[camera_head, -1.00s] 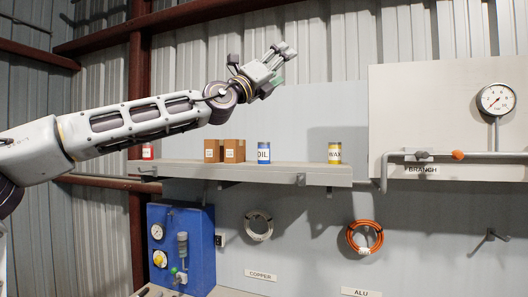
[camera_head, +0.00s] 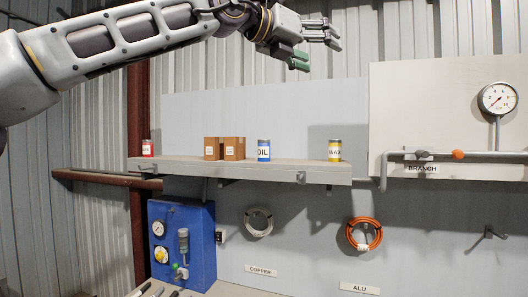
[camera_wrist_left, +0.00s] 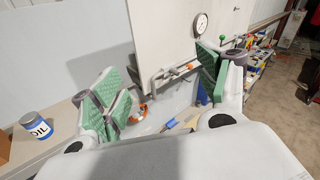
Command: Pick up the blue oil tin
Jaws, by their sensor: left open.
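The blue oil tin (camera_head: 263,151) stands upright on the wall shelf, between a brown box and the yellow wax tin. Its white OIL label faces me. In the left wrist view the oil tin (camera_wrist_left: 37,127) is at the left edge, outside the fingers. My left gripper (camera_head: 318,47) is in the air above the shelf, up and to the right of the oil tin, pointing right. It is open and empty; its green pads stand wide apart in the left wrist view (camera_wrist_left: 160,85). My right gripper is in neither view.
The shelf (camera_head: 240,172) also holds a red tin (camera_head: 147,148), two brown boxes (camera_head: 234,148) and the yellow wax tin (camera_head: 334,150). A pressure gauge (camera_head: 497,98) and pipe are at right. Cable coils (camera_head: 363,234) hang below, beside a blue panel (camera_head: 181,240).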

